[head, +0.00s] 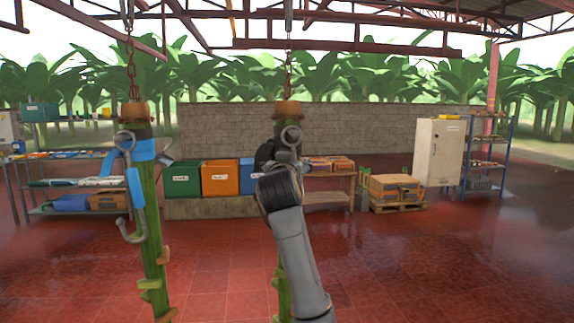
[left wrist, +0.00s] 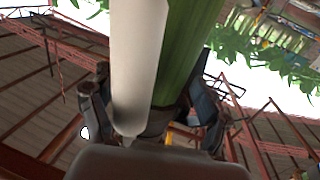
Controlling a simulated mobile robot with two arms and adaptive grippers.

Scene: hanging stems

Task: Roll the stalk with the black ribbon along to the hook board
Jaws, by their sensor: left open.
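A green stalk (head: 283,290) hangs from a chain in the middle of the head view, largely covered by my arm. Dark parts near its upper end may be ribbon or gripper; I cannot tell which. In the left wrist view a green stalk (left wrist: 190,50) and a pale rod (left wrist: 138,55) run up close in front of the camera. My left gripper (left wrist: 150,110) is open, with a finger on either side of them. Contact is unclear. My right gripper is not in view. I cannot make out the hook board.
Another stalk (head: 150,215) with a blue ribbon (head: 135,188) and a metal hook (head: 133,236) hangs at left. Behind are a green bin (head: 182,178), an orange bin (head: 220,178), a pallet with boxes (head: 396,190) and a white cabinet (head: 438,150). The red floor at right is clear.

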